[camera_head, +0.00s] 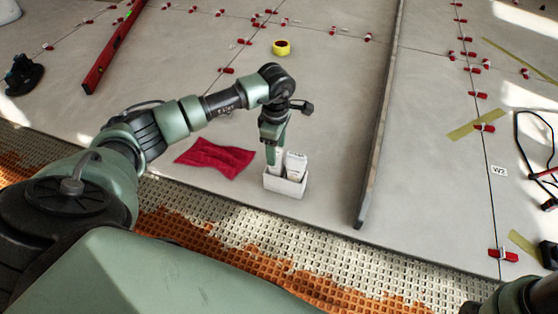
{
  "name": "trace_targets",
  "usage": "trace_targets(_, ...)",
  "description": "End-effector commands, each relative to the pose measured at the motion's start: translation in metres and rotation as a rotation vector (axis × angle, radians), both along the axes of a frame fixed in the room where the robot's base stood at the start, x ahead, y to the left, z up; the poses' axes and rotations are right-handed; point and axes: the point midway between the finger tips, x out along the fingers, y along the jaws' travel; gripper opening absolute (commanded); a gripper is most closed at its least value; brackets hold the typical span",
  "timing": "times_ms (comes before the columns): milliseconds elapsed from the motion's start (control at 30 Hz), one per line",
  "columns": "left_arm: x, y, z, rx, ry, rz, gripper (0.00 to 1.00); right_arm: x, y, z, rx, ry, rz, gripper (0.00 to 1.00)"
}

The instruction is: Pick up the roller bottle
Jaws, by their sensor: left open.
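A small white open box (286,185) stands on the grey tile floor near its front edge. A white bottle-like container (296,165) stands upright in the right part of the box. A second pale item (275,158) shows in the left part, mostly hidden by my left gripper. I cannot tell which of the two is the roller bottle. My left gripper (271,158) points down at the left part of the box, its fingers around or just beside the pale item; contact is too small to tell. It is open. My right gripper does not show.
A red cloth (215,157) lies left of the box. A long grey straightedge (381,120) lies to its right. A black cable (520,150) is at right. Orange-and-white waffled matting (240,240) borders the tiles in front.

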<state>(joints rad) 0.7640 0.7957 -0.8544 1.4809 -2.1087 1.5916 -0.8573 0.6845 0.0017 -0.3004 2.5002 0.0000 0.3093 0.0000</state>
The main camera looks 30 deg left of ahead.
Motion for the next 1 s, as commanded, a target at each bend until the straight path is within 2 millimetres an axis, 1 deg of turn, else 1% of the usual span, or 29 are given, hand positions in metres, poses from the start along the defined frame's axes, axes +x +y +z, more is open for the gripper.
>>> trace_targets(33, 0.000, 0.000, -0.011, -0.001, 0.002, 0.001, 0.58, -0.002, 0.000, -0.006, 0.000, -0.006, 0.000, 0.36)
trace_targets(167, 0.000, -0.001, -0.019, -0.002, 0.001, 0.001, 0.58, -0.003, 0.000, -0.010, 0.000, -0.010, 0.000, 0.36)
trace_targets(233, -0.001, -0.001, -0.024, -0.002, 0.001, 0.001, 0.58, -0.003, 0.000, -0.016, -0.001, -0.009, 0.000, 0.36)
trace_targets(433, -0.001, 0.000, -0.051, -0.004, 0.000, 0.002, 0.58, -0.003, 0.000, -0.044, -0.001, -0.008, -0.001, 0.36)
trace_targets(533, -0.001, -0.001, -0.064, -0.004, 0.001, 0.001, 0.58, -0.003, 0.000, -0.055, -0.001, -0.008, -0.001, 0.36)
trace_targets(600, -0.001, -0.001, -0.067, -0.004, 0.001, 0.001, 0.58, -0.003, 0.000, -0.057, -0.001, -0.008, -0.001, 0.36)
trace_targets(833, -0.001, 0.000, -0.065, -0.004, 0.000, 0.002, 0.58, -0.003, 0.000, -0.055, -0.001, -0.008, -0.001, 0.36)
trace_targets(867, -0.001, 0.000, -0.065, -0.004, 0.000, 0.002, 0.50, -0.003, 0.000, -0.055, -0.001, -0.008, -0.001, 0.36)
trace_targets(900, -0.001, 0.000, -0.065, -0.004, 0.000, 0.002, 0.39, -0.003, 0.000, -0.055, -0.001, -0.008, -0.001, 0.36)
trace_targets(967, -0.001, 0.000, -0.065, -0.004, 0.000, 0.002, 0.22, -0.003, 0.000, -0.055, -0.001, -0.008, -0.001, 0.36)
trace_targets(1000, -0.001, 0.000, -0.065, -0.003, 0.000, 0.002, 0.11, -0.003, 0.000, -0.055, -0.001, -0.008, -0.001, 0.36)
